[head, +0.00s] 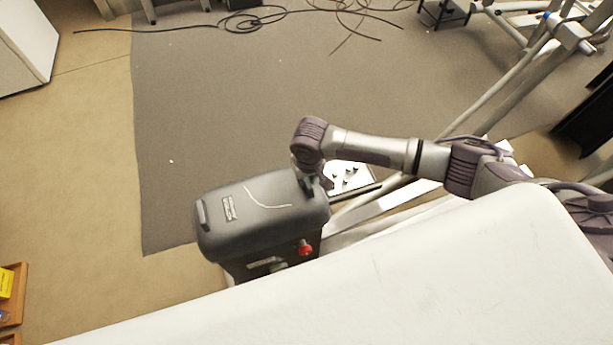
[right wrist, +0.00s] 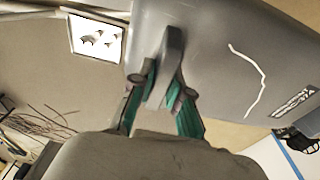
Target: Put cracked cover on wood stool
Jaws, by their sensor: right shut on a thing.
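The cracked cover (head: 262,215) is dark grey with a pale, curved crack line. It sits over a dark machine body with a red knob (head: 304,248); I cannot tell if there is a gap below it. My right gripper (head: 309,180) is at the cover's right end. In the right wrist view, my right gripper (right wrist: 162,88) is shut on a grey tab of the cover (right wrist: 225,60), a teal finger on each side. My left gripper is not in view. I cannot make out a wood stool for certain.
A white tray (head: 338,184) with small dark parts lies just right of the cover. Metal machine frame bars (head: 400,196) run behind my right arm. A large white surface (head: 400,280) fills the front. Wooden trays (head: 13,290) stand at the lower left. The grey mat is mostly clear, with cables (head: 250,22) at the back.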

